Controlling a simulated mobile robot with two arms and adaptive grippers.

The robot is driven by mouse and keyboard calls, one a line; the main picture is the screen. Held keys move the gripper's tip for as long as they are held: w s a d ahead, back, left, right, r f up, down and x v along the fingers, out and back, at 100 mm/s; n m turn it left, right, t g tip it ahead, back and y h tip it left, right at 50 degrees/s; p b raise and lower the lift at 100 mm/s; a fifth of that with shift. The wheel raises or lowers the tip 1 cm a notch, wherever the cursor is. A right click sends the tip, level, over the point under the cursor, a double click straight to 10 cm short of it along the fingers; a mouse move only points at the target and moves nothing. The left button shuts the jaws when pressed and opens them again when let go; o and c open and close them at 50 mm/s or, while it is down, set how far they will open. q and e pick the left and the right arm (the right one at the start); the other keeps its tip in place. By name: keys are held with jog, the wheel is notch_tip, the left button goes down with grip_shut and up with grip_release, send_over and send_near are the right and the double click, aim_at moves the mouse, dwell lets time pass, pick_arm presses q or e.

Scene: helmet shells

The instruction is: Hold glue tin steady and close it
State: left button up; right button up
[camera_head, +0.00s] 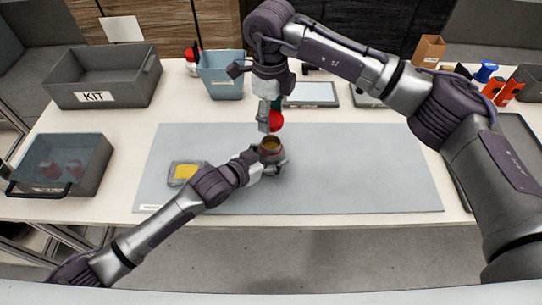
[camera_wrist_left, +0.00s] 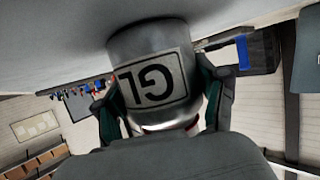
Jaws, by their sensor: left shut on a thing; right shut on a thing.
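The glue tin (camera_head: 270,145) stands open on the grey mat (camera_head: 350,180), with an amber inside showing from above. My left gripper (camera_head: 268,163) is shut around its body from the near side. In the left wrist view the metal tin (camera_wrist_left: 152,82) shows upside down with a label reading "GL", between the two fingers of my left gripper (camera_wrist_left: 165,115). My right gripper (camera_head: 270,115) points down above the tin, shut on a round red lid (camera_head: 277,121). The lid is apart from the tin, slightly above and beyond its rim in the picture. The fingertips are partly hidden.
A small grey tray with a yellow pad (camera_head: 186,172) lies left on the mat. A blue-grey bin (camera_head: 221,76), a KIT crate (camera_head: 104,78) and a tablet (camera_head: 311,95) stand behind. A grey bin (camera_head: 60,165) is at far left. The mat's right side is clear.

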pick_arm(q)
jog(key=c, duration=0.3)
pick_arm(e)
send_over(271, 148)
jog(key=shift+f, duration=2.5)
jog(key=shift+f, duration=0.1)
jog(key=shift+f, duration=0.8)
jog(key=shift+f, duration=0.6)
